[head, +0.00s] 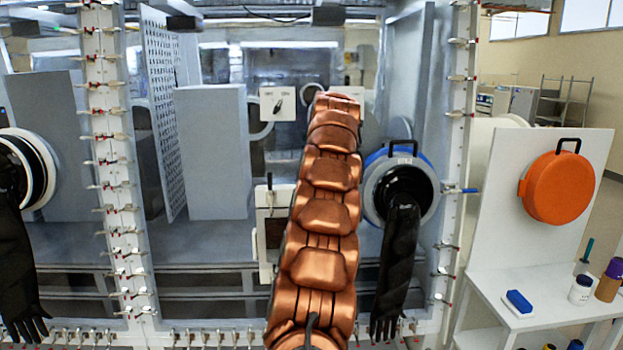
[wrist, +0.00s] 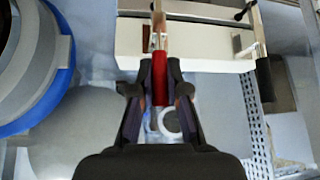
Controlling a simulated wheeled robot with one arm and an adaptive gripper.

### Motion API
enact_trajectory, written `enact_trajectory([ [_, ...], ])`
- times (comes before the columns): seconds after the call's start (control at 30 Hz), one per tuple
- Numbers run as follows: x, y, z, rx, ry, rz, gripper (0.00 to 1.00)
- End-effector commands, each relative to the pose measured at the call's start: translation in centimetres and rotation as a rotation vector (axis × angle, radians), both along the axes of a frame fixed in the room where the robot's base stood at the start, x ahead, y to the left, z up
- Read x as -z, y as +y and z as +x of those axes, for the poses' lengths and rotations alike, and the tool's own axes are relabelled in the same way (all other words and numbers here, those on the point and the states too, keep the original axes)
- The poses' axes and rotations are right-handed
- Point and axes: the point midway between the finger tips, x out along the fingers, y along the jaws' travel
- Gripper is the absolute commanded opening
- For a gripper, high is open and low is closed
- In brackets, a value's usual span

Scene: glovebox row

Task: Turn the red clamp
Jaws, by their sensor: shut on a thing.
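The red clamp (wrist: 161,84) shows in the wrist view as a slim red handle, extending from a metal bracket on a pale box-like fitting (wrist: 205,42). My gripper (wrist: 160,70) has its two dark fingers on either side of the red handle and is shut on it. The handle's lower end shows between the fingers. In the head view my copper-coloured arm reaches up and away at the middle and hides the gripper and the red clamp.
A black-handled lever (wrist: 264,78) is to the right of the red clamp. A blue-rimmed glove port (head: 402,160) with a hanging black glove (head: 398,255) is right of my arm. An orange round cover (head: 558,187) hangs on a white panel (head: 500,225) further right.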

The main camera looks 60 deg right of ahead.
Motion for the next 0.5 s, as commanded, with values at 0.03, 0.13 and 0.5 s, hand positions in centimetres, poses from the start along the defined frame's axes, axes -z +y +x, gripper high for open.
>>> enact_trajectory([
  [0.03, 0.04, 0.0, 0.05, -0.001, 0.0, 0.0, 0.0],
  [0.13, 0.05, 0.0, 0.07, -0.001, 0.0, 0.0, 0.0],
  [0.5, 0.03, 0.01, 0.07, 0.0, 0.0, 0.0, 0.4],
])
